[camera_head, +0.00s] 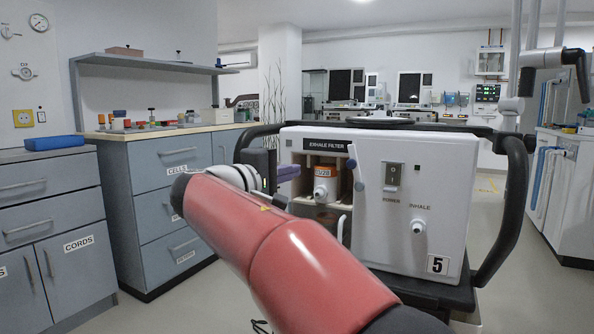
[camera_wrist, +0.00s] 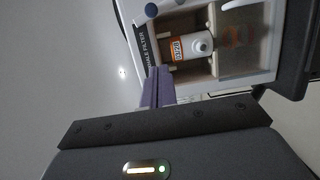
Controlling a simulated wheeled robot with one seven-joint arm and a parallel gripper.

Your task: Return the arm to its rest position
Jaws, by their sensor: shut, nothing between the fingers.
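My red arm reaches from the bottom of the head view toward the ventilator's open compartment. My gripper (camera_head: 289,172) ends in purple fingers just left of that compartment. In the wrist view the purple fingers (camera_wrist: 160,72) are together with nothing between them. The white ventilator (camera_head: 408,185), marked 5, stands in front of me. A filter with an orange label (camera_head: 325,184) sits in the compartment under "EXHALE FILTER". The filter also shows in the wrist view (camera_wrist: 184,47), apart from the fingers. My arm hides the ventilator's lower left part.
The ventilator's black side handle (camera_head: 515,205) stands out at the right. Grey drawer cabinets (camera_head: 165,200) with a wooden top line the left side. A blue case (camera_head: 54,142) lies on the nearer cabinet. Open floor shows between cabinets and ventilator.

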